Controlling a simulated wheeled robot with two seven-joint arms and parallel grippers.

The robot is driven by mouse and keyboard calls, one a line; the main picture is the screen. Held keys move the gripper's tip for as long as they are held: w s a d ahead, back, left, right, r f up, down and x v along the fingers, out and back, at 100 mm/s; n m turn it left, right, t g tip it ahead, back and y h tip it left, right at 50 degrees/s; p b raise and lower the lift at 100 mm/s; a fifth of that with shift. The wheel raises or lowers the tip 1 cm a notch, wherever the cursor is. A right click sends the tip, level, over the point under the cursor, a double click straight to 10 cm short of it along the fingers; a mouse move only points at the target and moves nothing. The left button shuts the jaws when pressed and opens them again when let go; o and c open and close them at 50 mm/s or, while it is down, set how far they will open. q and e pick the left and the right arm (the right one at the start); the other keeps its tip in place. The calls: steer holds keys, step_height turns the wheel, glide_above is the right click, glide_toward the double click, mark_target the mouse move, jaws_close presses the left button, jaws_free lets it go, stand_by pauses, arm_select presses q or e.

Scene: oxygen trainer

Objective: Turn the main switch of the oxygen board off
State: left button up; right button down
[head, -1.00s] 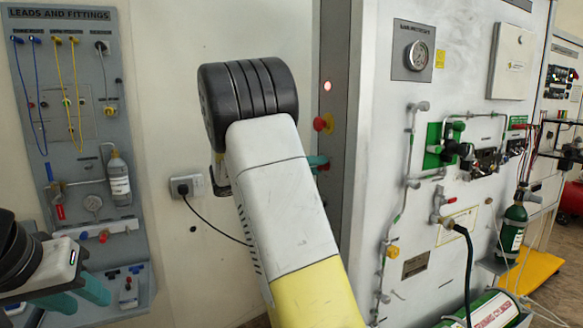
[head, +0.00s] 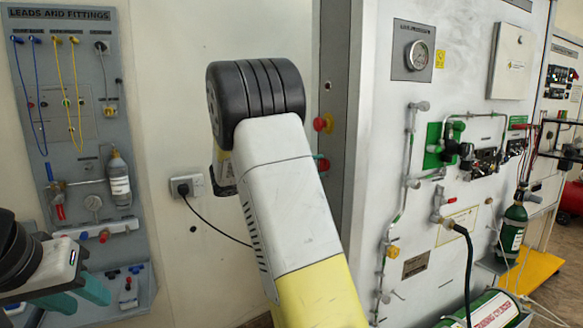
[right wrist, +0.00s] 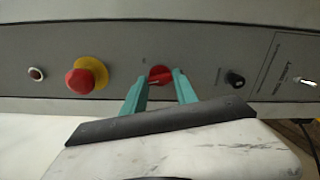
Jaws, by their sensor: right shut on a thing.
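The main switch, a red rotary knob (right wrist: 160,75), sits on the grey strip of the oxygen board in the right wrist view. The teal fingers of my right gripper (right wrist: 163,77) are shut on it from both sides. My left gripper (head: 86,298) is open and empty at the lower left.
A red mushroom button on a yellow collar (right wrist: 87,77) and a black knob (right wrist: 234,79) flank the switch. A panel of leads and fittings (head: 70,160) hangs at the left. Pipes and a gauge (head: 417,56) are on the board's right face.

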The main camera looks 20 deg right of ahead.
steer(key=n, duration=0.5)
steer(key=shift+n, duration=0.7)
steer(key=c, duration=1)
jaws_free()
steer(key=shift+o, duration=0.2)
steer(key=a, duration=0.8)
steer(key=shift+s, duration=0.3)
steer(key=shift+d, duration=0.1)
